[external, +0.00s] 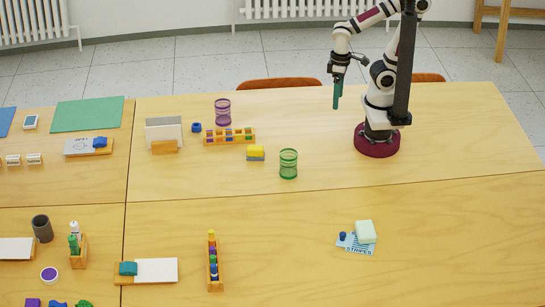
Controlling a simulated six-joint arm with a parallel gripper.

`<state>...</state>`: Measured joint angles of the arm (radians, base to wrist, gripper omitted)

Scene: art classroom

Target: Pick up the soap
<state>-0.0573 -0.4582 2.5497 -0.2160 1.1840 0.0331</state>
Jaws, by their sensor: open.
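A pale mint block (365,231), which looks like the soap, sits at the lower right on a blue-and-white card (355,245) with lettering that reads "STRIPES". A small dark blue piece (342,236) is beside it on the card. My gripper (336,104) has teal fingers pointing down above the far part of the table, well behind the block and apart from it. It is open, though the gap between the fingers is hard to see from here. Nothing shows between the fingers.
A green ribbed cup (288,164) and a yellow-grey block (256,154) stand left of my base. Further left are a purple cup (223,112) and a wooden rack (229,136). Another rack (214,262) stands at the front. The table around the card is clear.

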